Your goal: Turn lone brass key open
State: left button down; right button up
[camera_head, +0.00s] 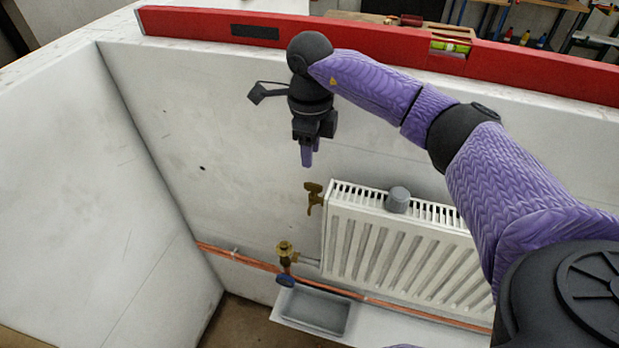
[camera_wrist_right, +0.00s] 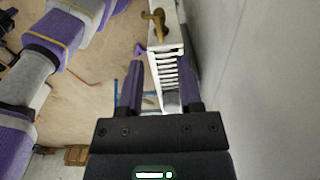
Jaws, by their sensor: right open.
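The brass key (camera_head: 314,192) sits at the upper left corner of the white radiator (camera_head: 400,250), its flat head standing up at the end of the brass fitting. It also shows in the right wrist view (camera_wrist_right: 156,24), beyond the fingertips at the radiator's end. My right gripper (camera_head: 308,157) points down, a little above the key in the head picture and apart from it. Its purple fingers are open and empty, and in the right wrist view they stand apart (camera_wrist_right: 160,88). My left gripper does not show.
A grey cylinder (camera_head: 398,200) stands on the radiator's top. A brass valve (camera_head: 284,251) with a blue handle (camera_head: 286,280) sits at the copper pipe. A grey tray (camera_head: 318,330) lies below. A red level (camera_head: 205,24) lies along the wall top. The wall left of the key is clear.

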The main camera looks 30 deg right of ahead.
aim_at(310, 183)
notch_tip(310, 183, down, 8)
jog(key=shift+a+f, duration=0.1)
jog(key=shift+f, duration=0.05)
grip_shut()
